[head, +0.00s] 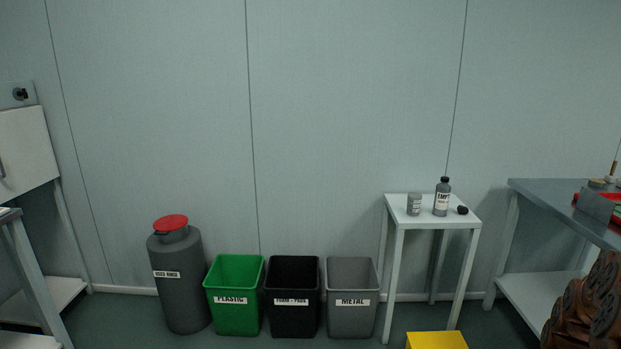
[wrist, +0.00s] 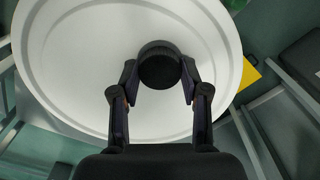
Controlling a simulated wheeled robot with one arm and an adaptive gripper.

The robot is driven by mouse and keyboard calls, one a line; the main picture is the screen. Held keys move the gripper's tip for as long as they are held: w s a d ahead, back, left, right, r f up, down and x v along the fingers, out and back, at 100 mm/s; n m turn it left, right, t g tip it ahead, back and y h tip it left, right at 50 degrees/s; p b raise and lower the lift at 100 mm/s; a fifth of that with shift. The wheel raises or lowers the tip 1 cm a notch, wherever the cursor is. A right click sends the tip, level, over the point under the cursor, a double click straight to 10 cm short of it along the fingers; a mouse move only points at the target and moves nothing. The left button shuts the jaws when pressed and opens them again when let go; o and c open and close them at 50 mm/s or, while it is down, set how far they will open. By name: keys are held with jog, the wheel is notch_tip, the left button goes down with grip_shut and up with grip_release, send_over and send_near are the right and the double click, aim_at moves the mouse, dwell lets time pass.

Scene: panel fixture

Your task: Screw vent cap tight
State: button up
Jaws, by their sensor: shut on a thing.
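In the wrist view, the vent cap (wrist: 159,64) is round, black and ridged at the side. It shows over a large round white surface (wrist: 75,70) with a raised rim. My gripper (wrist: 158,84) is shut on the cap, with one finger on its left side and one on its right. The underside of the cap is hidden, so I cannot tell whether it is seated or how tight it is. My gripper and this white surface do not show in the head view.
The head view shows a grey drum with a red lid (head: 171,222), a green bin (head: 236,310), a black bin (head: 292,312) and a grey bin (head: 351,315). A small white table (head: 432,222) holds containers. A yellow thing shows in the wrist view (wrist: 249,73).

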jog(key=shift+m+b, duration=0.3)
jog(key=shift+m, duration=1.4)
jog(key=shift+m, duration=1.7)
jog(key=shift+m+p, duration=0.4)
jog(key=shift+m, duration=1.4)
